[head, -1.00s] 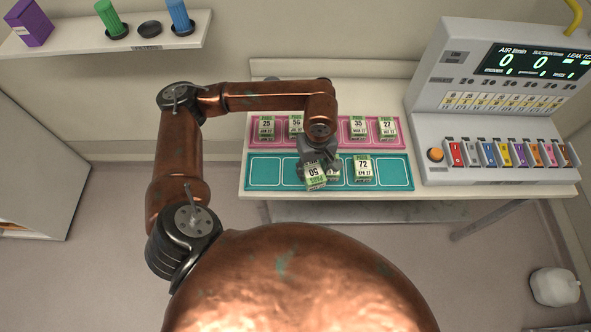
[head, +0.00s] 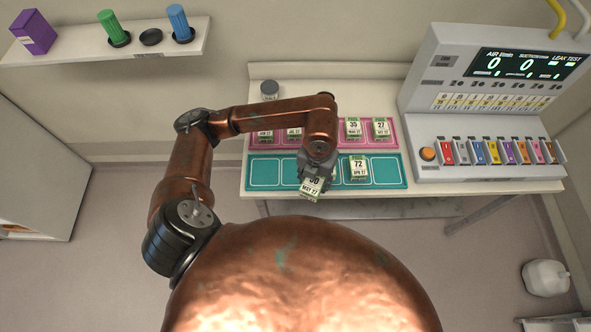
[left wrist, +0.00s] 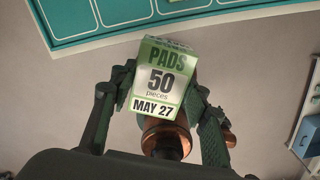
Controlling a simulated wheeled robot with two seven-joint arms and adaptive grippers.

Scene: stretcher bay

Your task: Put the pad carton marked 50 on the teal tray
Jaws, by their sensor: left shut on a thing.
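The pad carton marked 50 (head: 311,188) is white and green and reads MAY 27. My left gripper (head: 314,178) is shut on it and holds it at the front edge of the teal tray (head: 264,172). In the left wrist view the carton (left wrist: 158,80) sits between both fingers, label towards the camera and slightly tilted. There the teal tray (left wrist: 62,42) lies beyond it, and floor shows around the carton. A carton marked 72 (head: 359,169) stands on the teal tray right of my gripper. My gripper hides the middle of this tray. My right gripper is out of view.
The pink tray (head: 335,133) behind holds several cartons, including 35 (head: 353,130) and 27 (head: 381,129); my arm partly covers others. A grey machine (head: 480,100) stands at the right end of the table. Bare marked places show at the teal tray's left and right ends.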

